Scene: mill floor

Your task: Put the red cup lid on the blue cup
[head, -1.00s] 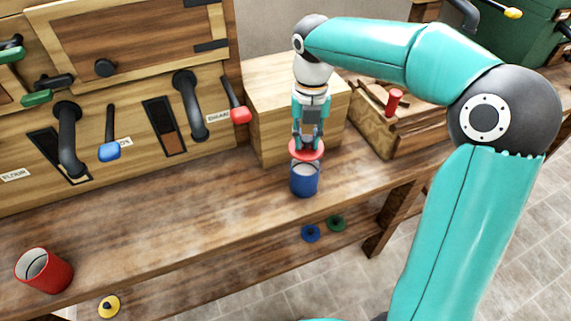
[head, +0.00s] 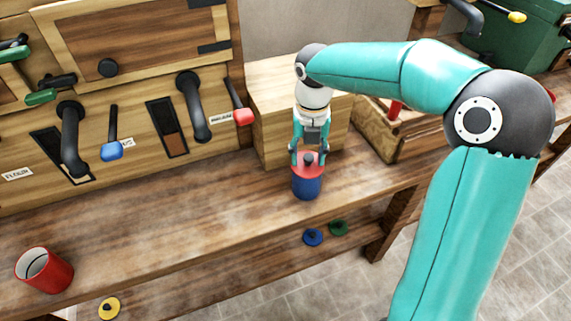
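The blue cup (head: 307,188) stands upright on the wooden bench, near its front edge. The red lid (head: 308,172) lies on top of the blue cup and covers its opening, its dark knob (head: 308,158) pointing up. My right gripper (head: 308,156) is just above the lid, its fingers spread apart on either side of the knob with a visible gap. My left gripper is not in view.
A red open cup (head: 44,271) stands at the bench's left front. Yellow (head: 109,307), blue (head: 313,237) and green (head: 338,228) lids lie on a lower shelf. A wooden block (head: 270,115) and a wooden crate (head: 395,140) stand behind. The bench middle is clear.

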